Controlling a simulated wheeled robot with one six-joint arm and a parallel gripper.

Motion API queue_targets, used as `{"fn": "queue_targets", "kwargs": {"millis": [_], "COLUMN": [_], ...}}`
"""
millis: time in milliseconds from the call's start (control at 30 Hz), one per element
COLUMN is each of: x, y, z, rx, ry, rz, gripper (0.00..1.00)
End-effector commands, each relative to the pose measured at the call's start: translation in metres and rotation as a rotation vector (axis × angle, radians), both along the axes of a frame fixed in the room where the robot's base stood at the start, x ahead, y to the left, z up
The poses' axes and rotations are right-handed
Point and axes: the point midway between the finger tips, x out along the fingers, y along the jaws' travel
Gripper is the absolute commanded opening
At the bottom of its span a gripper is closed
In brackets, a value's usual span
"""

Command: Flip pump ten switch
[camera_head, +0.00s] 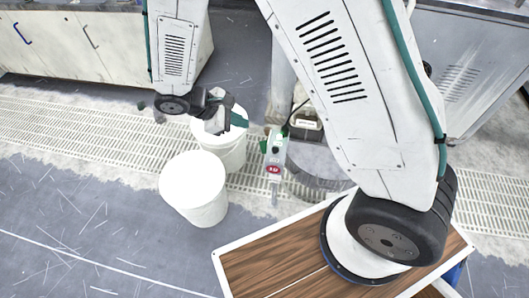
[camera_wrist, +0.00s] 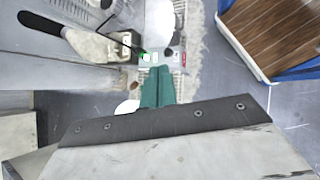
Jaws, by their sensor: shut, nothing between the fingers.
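A small pale grey switch box (camera_head: 276,150) with a red label (camera_head: 273,170) stands on a grey post near the middle of the head view. The label's writing is too small to read. A dark round spot, perhaps the switch, shows on its face. My gripper (camera_head: 239,119) has teal fingers, shut and empty, and is left of the box, above a white bucket. In the wrist view the box (camera_wrist: 164,57) with its red label (camera_wrist: 183,59) is just beyond the teal fingertips (camera_wrist: 157,72). I cannot tell whether they touch it.
Two white buckets (camera_head: 195,187) (camera_head: 226,152) stand left of the box on the floor. A boxy green-beige device (camera_head: 306,124) with a black cable is behind it. A wood-topped platform (camera_head: 268,262) is in front. Cabinets (camera_head: 97,45) line the back left.

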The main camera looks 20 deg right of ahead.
Motion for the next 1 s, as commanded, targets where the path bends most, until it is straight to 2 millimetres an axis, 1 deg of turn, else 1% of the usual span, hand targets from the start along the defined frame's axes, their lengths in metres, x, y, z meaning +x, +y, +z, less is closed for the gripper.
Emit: {"fn": "queue_targets", "kwargs": {"millis": [33,100,200,300,333,400,500,800,900,1000], "x": [0.000,0.000,-0.002,-0.005,-0.006,-0.007,-0.008,-0.008,-0.008,-0.007], "y": [0.010,0.020,0.032,0.039,0.040,0.042,0.043,0.043,0.040,0.031], "z": [-0.027,-0.056,-0.092,-0.117,-0.123,-0.132,-0.138,-0.138,-0.141,-0.147], "rx": [-0.032,-0.066,-0.103,-0.130,-0.135,-0.145,-0.151,-0.151,-0.150,-0.150], "ry": [0.036,0.069,0.110,0.139,0.145,0.155,0.161,0.162,0.163,0.164], "rz": [0.061,0.136,0.226,0.288,0.302,0.326,0.341,0.342,0.340,0.341], "gripper": [0.00,0.00,0.00,0.00,0.00,0.00,0.00,0.00,0.00,0.00]}}
